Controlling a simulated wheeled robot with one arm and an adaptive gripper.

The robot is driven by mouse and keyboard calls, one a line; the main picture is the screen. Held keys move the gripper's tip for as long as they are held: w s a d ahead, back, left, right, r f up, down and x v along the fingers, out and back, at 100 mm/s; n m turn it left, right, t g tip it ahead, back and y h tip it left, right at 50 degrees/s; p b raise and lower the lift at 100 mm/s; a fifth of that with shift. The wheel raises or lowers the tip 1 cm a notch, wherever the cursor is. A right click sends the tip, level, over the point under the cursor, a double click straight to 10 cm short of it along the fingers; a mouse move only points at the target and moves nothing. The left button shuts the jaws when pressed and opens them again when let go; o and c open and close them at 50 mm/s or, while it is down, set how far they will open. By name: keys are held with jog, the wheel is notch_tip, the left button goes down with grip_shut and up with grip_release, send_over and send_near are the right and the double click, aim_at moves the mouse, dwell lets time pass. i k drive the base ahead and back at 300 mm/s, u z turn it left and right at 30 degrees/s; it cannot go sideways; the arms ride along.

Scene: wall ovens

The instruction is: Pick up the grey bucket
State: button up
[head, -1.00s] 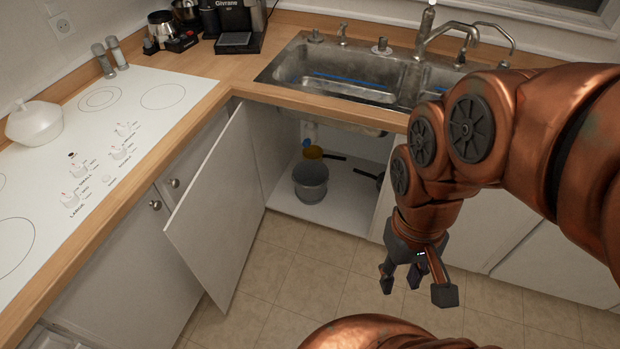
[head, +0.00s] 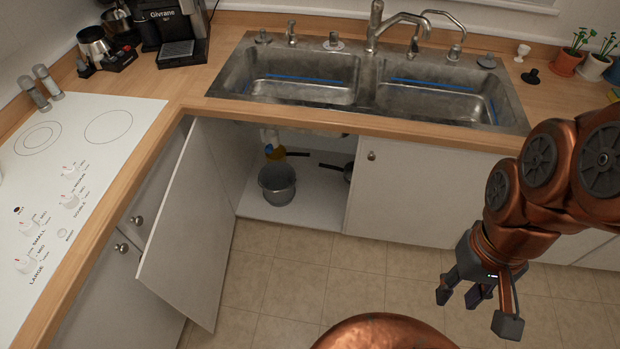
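The grey bucket (head: 277,187) stands upright on the white floor of the open cabinet (head: 250,207) under the sink, near its front left. My gripper (head: 474,312) is at the lower right in the head view, out in front of the closed cabinet doors and well to the right of the bucket. Its fingers point down and are spread apart, with nothing between them.
The open cabinet door (head: 191,232) juts out to the left of the bucket. The counter edge (head: 300,118) overhangs the opening. The tiled floor (head: 300,280) in front is clear.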

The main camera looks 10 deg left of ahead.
aim_at(277, 180)
jog(key=z, duration=0.05)
jog(key=i, duration=1.65)
jog(key=u, duration=2.9)
